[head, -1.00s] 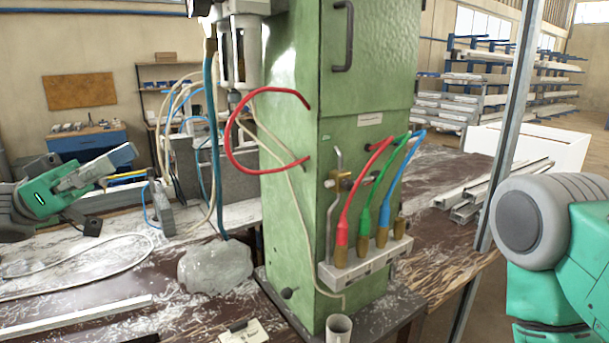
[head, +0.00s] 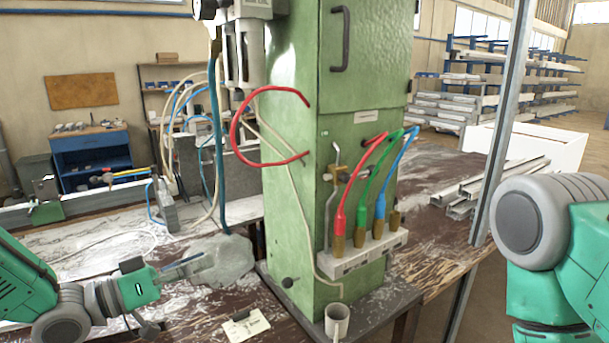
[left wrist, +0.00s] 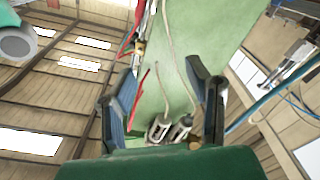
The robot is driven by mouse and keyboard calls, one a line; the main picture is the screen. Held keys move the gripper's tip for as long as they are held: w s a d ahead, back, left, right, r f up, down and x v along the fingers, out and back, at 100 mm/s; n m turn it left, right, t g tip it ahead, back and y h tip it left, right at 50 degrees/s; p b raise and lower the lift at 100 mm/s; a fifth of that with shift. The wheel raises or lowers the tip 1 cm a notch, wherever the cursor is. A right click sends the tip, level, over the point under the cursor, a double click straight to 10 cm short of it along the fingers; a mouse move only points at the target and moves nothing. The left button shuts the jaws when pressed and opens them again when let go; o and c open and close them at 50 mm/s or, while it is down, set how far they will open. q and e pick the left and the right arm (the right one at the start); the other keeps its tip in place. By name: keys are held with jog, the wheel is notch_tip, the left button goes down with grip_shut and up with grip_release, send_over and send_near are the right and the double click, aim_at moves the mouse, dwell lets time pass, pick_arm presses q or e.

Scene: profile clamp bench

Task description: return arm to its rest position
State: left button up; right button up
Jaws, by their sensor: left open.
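My left arm (head: 60,300), green and grey, comes in at the lower left of the head view. Its gripper (head: 185,267) is low over the bench, its tip overlapping the grey lump in the picture; I cannot tell if they touch. In the left wrist view the two dark fingers of the gripper (left wrist: 162,72) stand wide apart with nothing held between them. The green column shows behind the fingers there. Part of my right arm (head: 560,235) is at the right edge of the head view; its gripper is out of sight.
The green column (head: 290,200) stands mid-bench with red, green and blue hoses (head: 376,180) on its face. A grey lump (head: 225,262), a tag (head: 246,324) and a small cup (head: 337,320) are near its foot. A metal post (head: 500,130) rises at the right.

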pick_arm(q)
jog(key=s+f+n+g+y, duration=0.1)
jog(key=s+f+y, duration=0.25)
jog(key=f, duration=0.45)
jog(key=s+a+f+n+g+y, duration=0.1)
jog(key=s+f+g+y, duration=0.1)
jog(key=s+f, duration=0.45)
jog(key=s+f+n+g+y, duration=0.1)
jog(key=s+f+n+y, duration=0.15)
jog(key=f, duration=0.65)
jog(key=s+a+f+g+y+b, duration=0.1)
jog(key=s+a+f+g+y, duration=0.3)
jog(key=s, duration=0.6)
jog(key=s+a+f+g+y, duration=0.3)
jog(key=s+a+f, duration=0.25)
jog(key=s, duration=0.55)
notch_tip(320, 180, down, 14)
jog(key=d+b, duration=0.1)
jog(key=b, duration=1.2)
jog(key=shift+w+r, duration=0.15)
jog(key=shift+w, duration=0.3)
